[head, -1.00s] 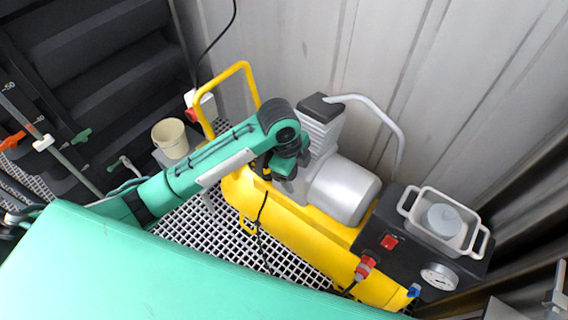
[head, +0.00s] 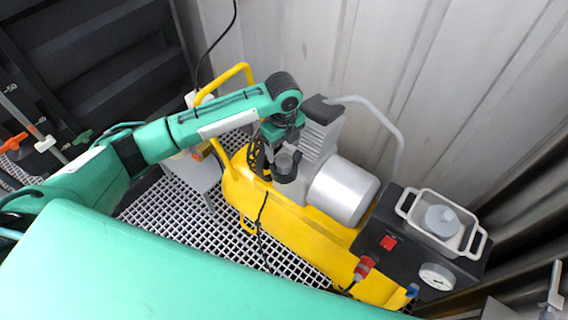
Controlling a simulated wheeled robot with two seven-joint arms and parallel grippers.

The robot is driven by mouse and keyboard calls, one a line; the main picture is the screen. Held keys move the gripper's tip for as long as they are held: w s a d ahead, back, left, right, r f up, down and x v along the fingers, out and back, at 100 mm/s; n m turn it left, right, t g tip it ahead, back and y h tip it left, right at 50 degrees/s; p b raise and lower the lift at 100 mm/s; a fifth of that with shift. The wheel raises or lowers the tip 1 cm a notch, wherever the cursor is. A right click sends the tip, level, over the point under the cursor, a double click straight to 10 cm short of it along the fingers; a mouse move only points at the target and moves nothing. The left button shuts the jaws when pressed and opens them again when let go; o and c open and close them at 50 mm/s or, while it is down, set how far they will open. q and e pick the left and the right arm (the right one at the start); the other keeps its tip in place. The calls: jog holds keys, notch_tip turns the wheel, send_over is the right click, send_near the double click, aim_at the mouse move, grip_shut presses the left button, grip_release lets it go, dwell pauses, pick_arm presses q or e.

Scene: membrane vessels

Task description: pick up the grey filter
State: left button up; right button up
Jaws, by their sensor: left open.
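A grey round piece with a raised knob (head: 441,220), which looks like the grey filter, sits in a light tray with two handles (head: 409,206). The tray rests on the dark control box at the right end of the yellow compressor. My left gripper (head: 278,165) points down beside the compressor's grey finned block, well left of the tray. It is open. A small grey cylinder (head: 287,158) shows at its dark fingers; I cannot tell whether they touch it. My right gripper is not in view.
The yellow compressor (head: 285,235) has a silver motor (head: 344,190), a curved grey pipe (head: 392,130) and a yellow handle (head: 226,77). A red switch (head: 388,243) and gauge (head: 437,277) are on the control box (head: 372,238). A corrugated wall (head: 480,90) stands behind.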

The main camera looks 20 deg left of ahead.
aim_at(285, 160)
pick_arm(q)
jog(key=shift+f, duration=0.65)
jog(key=shift+f+p, duration=0.3)
notch_tip(285, 160, down, 4)
jog(key=shift+w+d+f+p, duration=0.15)
jog(key=shift+f+p, duration=0.1)
jog(key=shift+p, duration=0.4)
jog(key=c, duration=1.1)
